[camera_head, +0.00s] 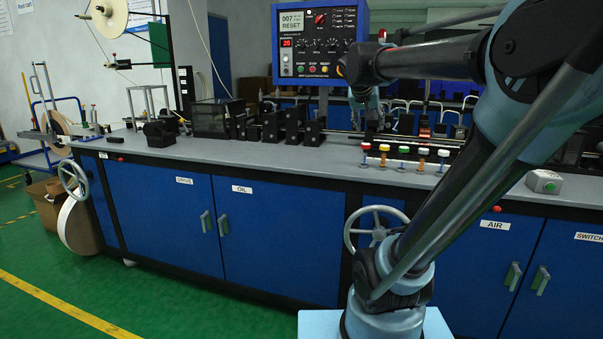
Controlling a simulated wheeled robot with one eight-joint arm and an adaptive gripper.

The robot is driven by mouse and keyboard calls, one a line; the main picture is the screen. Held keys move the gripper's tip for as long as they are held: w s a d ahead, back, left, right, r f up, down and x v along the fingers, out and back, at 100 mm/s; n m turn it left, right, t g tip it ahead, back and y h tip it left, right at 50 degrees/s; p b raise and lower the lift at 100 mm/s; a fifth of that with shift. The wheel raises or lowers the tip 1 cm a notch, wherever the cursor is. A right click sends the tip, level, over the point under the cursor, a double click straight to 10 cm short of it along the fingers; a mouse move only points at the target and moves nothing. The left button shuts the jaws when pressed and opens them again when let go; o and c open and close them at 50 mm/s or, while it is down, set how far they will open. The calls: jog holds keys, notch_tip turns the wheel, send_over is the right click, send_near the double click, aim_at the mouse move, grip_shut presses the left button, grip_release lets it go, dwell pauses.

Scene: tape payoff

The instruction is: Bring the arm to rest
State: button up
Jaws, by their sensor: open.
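My arm rises from its light blue base at the bottom right of the head view. The wrist bends down at the forearm's left end. My gripper (375,119) hangs small and dark below it, in front of the machinery behind the bench. It is open, and I see nothing held in it. Its fingers are hard to make out against the dark background.
A long bench (250,155) with blue cabinets crosses the view. Handwheels (374,226) stick out in front. A tape reel (108,17) is at upper left. Green floor (60,290) is clear at lower left.

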jog(key=s+a+f+n+g+y, duration=0.1)
jog(key=s+f+g+y, duration=0.1)
jog(key=s+f, duration=1.1)
jog(key=s+a+f+n+g+y, duration=0.2)
jog(key=s+f+g, duration=0.1)
jog(key=s+f, duration=1.1)
notch_tip(320, 180, down, 3)
jog(key=shift+s+a+f+g, duration=0.1)
jog(key=shift+s+a+g, duration=0.1)
jog(key=shift+g, duration=0.2)
jog(key=shift+w+f, duration=0.2)
jog(key=shift+w, duration=0.3)
